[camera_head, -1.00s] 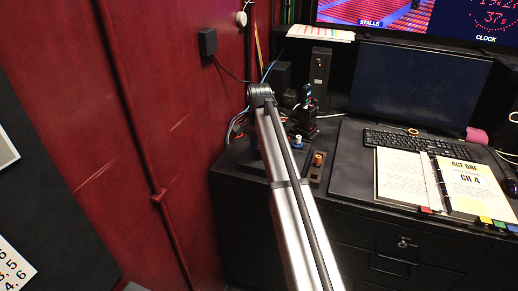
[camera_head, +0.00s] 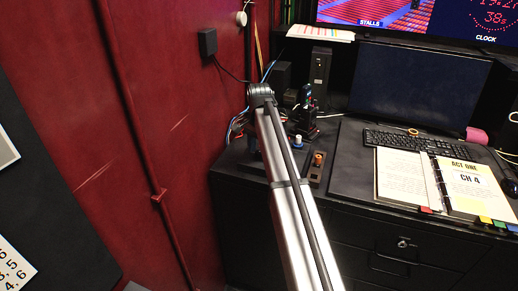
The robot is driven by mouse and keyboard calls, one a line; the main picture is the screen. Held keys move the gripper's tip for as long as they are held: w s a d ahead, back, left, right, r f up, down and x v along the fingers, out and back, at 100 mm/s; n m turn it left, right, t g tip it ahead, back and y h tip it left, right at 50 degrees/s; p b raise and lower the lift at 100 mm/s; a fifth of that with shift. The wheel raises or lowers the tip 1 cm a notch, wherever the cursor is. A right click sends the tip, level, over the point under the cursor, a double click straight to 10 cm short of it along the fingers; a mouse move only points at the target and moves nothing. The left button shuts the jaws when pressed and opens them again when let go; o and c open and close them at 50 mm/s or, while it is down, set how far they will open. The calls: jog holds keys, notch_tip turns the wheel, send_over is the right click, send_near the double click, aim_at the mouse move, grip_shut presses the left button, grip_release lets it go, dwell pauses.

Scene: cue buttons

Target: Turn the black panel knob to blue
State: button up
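A low black panel (camera_head: 236,158) lies at the left end of the desk, largely hidden behind my arm. A small knob with a white top and blue base (camera_head: 298,142) shows just right of my arm; I cannot tell which colour it points to. Right of it, an orange-brown knob (camera_head: 318,158) sits on a narrow dark box (camera_head: 316,176). My gripper (camera_head: 304,132) appears as a dark shape above and behind the white-and-blue knob. Its fingers are too small and dark to tell whether they are open or touching anything.
A keyboard (camera_head: 412,141), an open ring binder (camera_head: 437,183) and a dark monitor (camera_head: 405,85) occupy the desk's right side. Cables (camera_head: 238,124) and a black speaker-like box (camera_head: 320,68) stand behind. A red wall (camera_head: 185,60) closes off the left.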

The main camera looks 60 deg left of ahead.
aim_at(259, 152)
jog(key=shift+r, duration=0.1)
notch_tip(259, 152, up, 14)
jog(key=shift+f, duration=0.2)
dwell(0.5)
dwell(0.4)
